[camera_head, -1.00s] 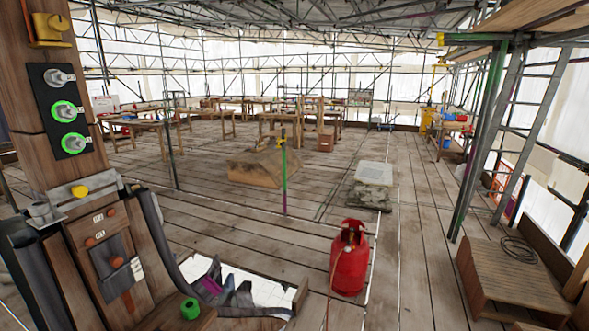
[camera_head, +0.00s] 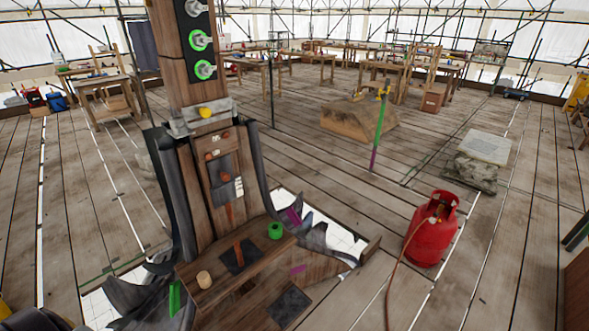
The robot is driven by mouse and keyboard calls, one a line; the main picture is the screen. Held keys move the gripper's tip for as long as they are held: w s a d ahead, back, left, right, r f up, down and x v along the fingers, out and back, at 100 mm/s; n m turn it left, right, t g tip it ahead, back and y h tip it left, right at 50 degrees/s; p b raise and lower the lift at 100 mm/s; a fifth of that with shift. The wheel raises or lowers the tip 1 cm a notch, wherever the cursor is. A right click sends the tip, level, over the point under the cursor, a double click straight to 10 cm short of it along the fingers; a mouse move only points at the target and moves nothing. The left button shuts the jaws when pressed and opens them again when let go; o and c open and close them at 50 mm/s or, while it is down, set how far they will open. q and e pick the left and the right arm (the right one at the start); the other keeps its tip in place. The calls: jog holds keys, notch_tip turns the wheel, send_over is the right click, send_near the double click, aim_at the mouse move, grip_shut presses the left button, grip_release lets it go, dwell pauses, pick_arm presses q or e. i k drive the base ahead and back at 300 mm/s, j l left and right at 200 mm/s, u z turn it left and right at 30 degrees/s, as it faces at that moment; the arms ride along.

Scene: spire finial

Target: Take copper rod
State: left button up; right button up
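The wooden spire structure (camera_head: 190,200) stands left of centre, with grey curled sheets around its base. I cannot pick out a copper rod for certain. A short copper-coloured strip (camera_head: 239,255) shows at the foot of the post, by a dark square patch (camera_head: 240,258). Another copper-coloured piece shows below the grey plate on the post (camera_head: 223,175). Neither of my grippers shows.
A red gas bottle (camera_head: 432,232) with a hose stands right of the base. Workbenches line the back. Plank floor is open at left and between these things.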

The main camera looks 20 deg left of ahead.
aim_at(238, 252)
jog(key=j+u, duration=0.1)
jog(key=u, duration=0.7)
jog(key=i+j+u, duration=0.1)
jog(key=u, duration=0.35)
